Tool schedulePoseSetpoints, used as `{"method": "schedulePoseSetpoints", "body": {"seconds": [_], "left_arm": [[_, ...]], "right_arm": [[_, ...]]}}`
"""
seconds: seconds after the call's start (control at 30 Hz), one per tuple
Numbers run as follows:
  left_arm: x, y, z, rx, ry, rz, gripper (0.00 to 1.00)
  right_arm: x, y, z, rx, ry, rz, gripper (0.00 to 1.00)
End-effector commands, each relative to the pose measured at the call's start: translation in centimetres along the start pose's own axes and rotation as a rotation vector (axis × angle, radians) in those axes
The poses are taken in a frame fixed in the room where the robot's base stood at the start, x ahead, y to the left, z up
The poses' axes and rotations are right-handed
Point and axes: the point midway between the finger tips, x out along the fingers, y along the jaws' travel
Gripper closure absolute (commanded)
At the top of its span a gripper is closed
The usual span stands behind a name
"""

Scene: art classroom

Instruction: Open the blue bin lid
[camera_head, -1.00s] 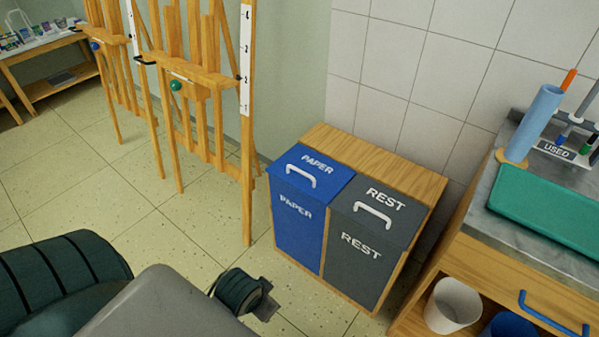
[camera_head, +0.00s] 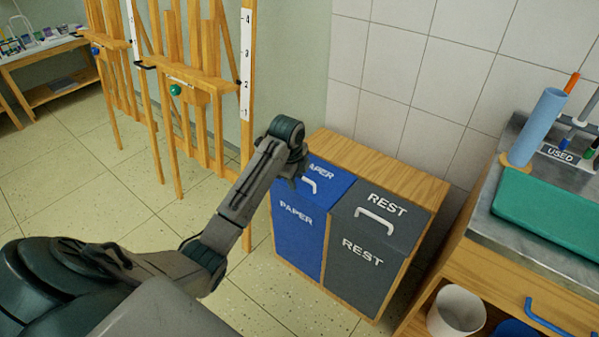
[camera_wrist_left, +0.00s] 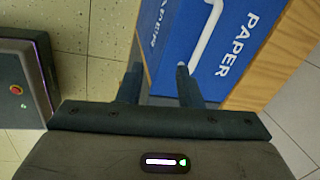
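The blue bin lid (camera_head: 333,190) marked PAPER is shut on the left half of the wooden bin cabinet. Its white handle (camera_head: 312,184) is partly hidden by my left gripper (camera_head: 298,181), which is over the lid's left side. In the left wrist view, my left gripper (camera_wrist_left: 158,80) is open and its two fingers are apart with nothing between them. The white handle (camera_wrist_left: 206,38) is ahead of the right fingertip; I cannot tell whether they touch. The blue bin front (camera_head: 298,240) is below the lid. My right gripper is not in view.
The grey REST lid (camera_head: 385,205) is shut beside the blue one. A wooden easel (camera_head: 247,150) stands close behind my left arm. A counter with a green mat (camera_head: 550,208) is at the right, with a white bucket (camera_head: 455,308) below.

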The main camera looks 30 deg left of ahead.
Motion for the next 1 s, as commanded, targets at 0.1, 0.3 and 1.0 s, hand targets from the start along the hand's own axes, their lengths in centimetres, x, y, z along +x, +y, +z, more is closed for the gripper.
{"method": "schedulePoseSetpoints", "body": {"seconds": [0.1,0.3,1.0], "left_arm": [[-2.5,-3.7,1.5,0.108,0.016,0.006,0.67],[-4.4,-6.1,2.5,0.205,0.037,0.013,0.67],[5.6,-6.0,2.2,0.215,0.038,0.015,0.67]], "right_arm": [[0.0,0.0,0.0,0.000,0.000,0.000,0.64],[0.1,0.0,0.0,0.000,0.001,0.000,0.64],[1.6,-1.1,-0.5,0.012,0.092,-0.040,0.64]]}}
